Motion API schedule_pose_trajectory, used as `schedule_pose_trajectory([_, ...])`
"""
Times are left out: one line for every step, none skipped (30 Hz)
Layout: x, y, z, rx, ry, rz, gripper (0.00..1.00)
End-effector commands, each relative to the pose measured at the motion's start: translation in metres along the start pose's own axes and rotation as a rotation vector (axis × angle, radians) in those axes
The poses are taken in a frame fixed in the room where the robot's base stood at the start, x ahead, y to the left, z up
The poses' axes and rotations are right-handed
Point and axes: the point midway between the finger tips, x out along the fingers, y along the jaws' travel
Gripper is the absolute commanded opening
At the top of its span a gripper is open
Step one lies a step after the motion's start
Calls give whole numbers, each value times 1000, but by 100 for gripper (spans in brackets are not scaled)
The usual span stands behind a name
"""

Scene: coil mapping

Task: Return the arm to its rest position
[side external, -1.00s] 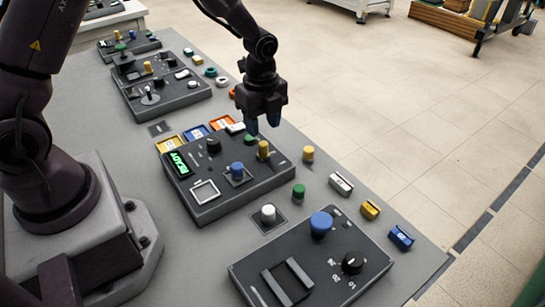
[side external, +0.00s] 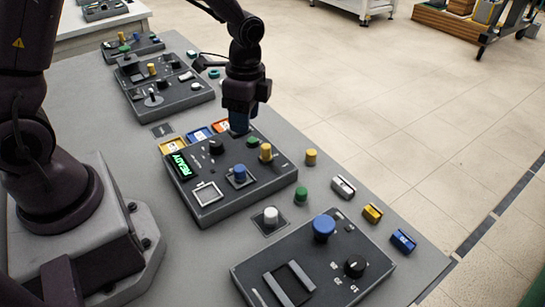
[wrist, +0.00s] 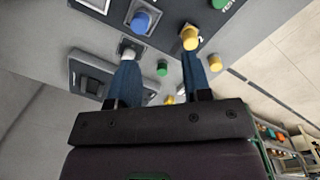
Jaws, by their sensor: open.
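My gripper (side external: 240,125) hangs from my bent arm, fingers pointing down, at the far edge of the middle dark panel (side external: 235,205). In the side view its blue fingers overlap the panel's back edge, and I cannot tell the exact height. In the wrist view my gripper (wrist: 160,65) has its two blue fingers spread apart with nothing between them.
The panel carries a green READY display (side external: 180,164), a blue knob (side external: 240,173) and a yellow peg (side external: 265,152). Loose pegs and blocks stand right; a nearer panel (side external: 310,265) has a big blue button (side external: 324,227).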

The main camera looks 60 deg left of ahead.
Motion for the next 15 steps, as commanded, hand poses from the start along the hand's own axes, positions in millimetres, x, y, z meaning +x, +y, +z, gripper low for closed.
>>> schedule_pose_trajectory([-16, 7, 6, -91, 7, -18, 45])
schedule_pose_trajectory([-24, 11, 10, -146, 10, -26, 45])
schedule_pose_trajectory([-34, 17, 15, -219, 19, -38, 45])
schedule_pose_trajectory([-42, 22, 18, -275, 26, -47, 45])
schedule_pose_trajectory([-51, 27, 22, -329, 35, -57, 45])
schedule_pose_trajectory([-62, 35, 27, -402, 51, -70, 45])
schedule_pose_trajectory([-71, 41, 32, -455, 65, -81, 45])
schedule_pose_trajectory([-79, 47, 36, -509, 80, -90, 45])
schedule_pose_trajectory([-90, 55, 42, -577, 104, -103, 45])
schedule_pose_trajectory([-97, 61, 46, -625, 125, -113, 45])
schedule_pose_trajectory([-104, 68, 51, -670, 146, -120, 45])
schedule_pose_trajectory([-113, 77, 56, -725, 176, -130, 45])
schedule_pose_trajectory([-119, 83, 61, -763, 200, -137, 45])
schedule_pose_trajectory([-125, 89, 65, -796, 226, -144, 45])
schedule_pose_trajectory([-131, 97, 70, -834, 260, -152, 45])
